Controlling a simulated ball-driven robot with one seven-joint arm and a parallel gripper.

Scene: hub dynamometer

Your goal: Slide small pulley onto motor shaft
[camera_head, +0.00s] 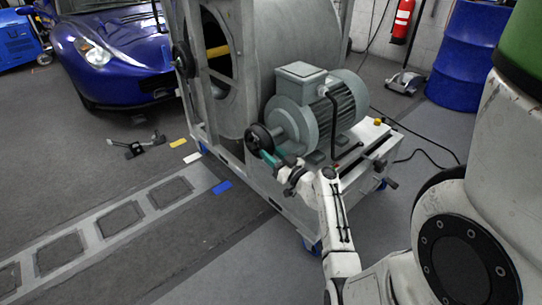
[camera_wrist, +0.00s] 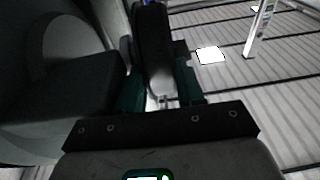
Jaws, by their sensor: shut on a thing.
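The small pulley (camera_head: 257,138) is a dark, round disc at the near left end of the grey-green motor (camera_head: 318,112), in front of its end face. My gripper (camera_head: 267,157), with teal fingers, reaches it from below and is shut on its lower edge. In the wrist view the dark pulley (camera_wrist: 153,42) stands edge-on between the two teal fingers of my gripper (camera_wrist: 159,85).
The motor sits on a grey wheeled frame (camera_head: 285,217) beside a large grey drum (camera_head: 292,42). A larger dark wheel (camera_head: 184,60) is on the frame's left side. A blue car (camera_head: 110,50) stands at the back left. The floor left of the frame is mostly clear.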

